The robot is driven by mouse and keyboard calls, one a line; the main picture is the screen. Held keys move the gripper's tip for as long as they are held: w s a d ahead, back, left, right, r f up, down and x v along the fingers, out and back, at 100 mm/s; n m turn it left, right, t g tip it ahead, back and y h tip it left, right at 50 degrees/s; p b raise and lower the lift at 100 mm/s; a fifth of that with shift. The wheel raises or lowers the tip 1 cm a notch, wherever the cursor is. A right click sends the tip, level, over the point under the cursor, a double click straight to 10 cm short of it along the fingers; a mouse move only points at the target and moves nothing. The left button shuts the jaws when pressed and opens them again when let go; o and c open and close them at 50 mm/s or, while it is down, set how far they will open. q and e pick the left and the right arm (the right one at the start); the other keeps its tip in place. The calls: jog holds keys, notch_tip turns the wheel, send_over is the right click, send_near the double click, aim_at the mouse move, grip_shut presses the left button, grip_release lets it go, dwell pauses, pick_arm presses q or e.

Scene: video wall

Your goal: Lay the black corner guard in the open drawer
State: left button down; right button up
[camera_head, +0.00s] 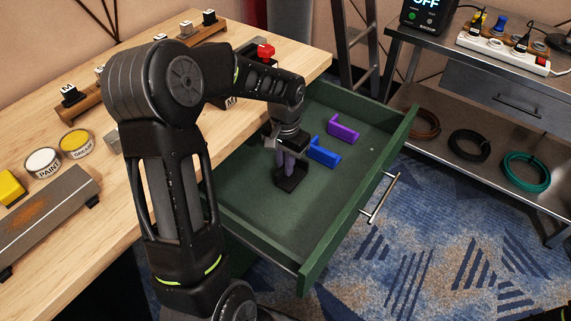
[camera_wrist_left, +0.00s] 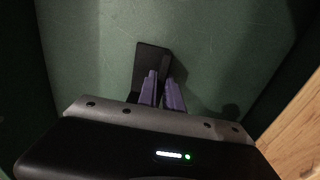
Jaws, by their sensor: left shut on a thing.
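The black corner guard (camera_head: 292,178) is in my left gripper (camera_head: 287,170), at or just above the floor of the open green drawer (camera_head: 262,215); I cannot tell whether it touches. In the left wrist view the corner guard (camera_wrist_left: 151,62) shows as a dark angled piece beyond the purple-grey fingertips of the left gripper (camera_wrist_left: 162,90), which are shut on it. The green drawer floor (camera_wrist_left: 90,50) fills most of that view.
A blue corner guard (camera_head: 323,155) and a purple one (camera_head: 344,131) lie in the drawer to the right. The drawer's front wall with its handle (camera_head: 380,198) stands right. The drawer's near part is clear. A wooden bench (camera_head: 110,180) borders the left side.

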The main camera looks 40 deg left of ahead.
pick_arm(q)
jog(key=shift+f, duration=0.2)
jog(key=c, duration=1.5)
grip_release()
jog(key=shift+r, duration=0.2)
jog(key=shift+r, duration=0.25)
notch_tip(320, 180, up, 12)
jog(key=p, duration=0.1)
jog(key=shift+f+p, duration=0.2)
jog(key=shift+p, duration=0.2)
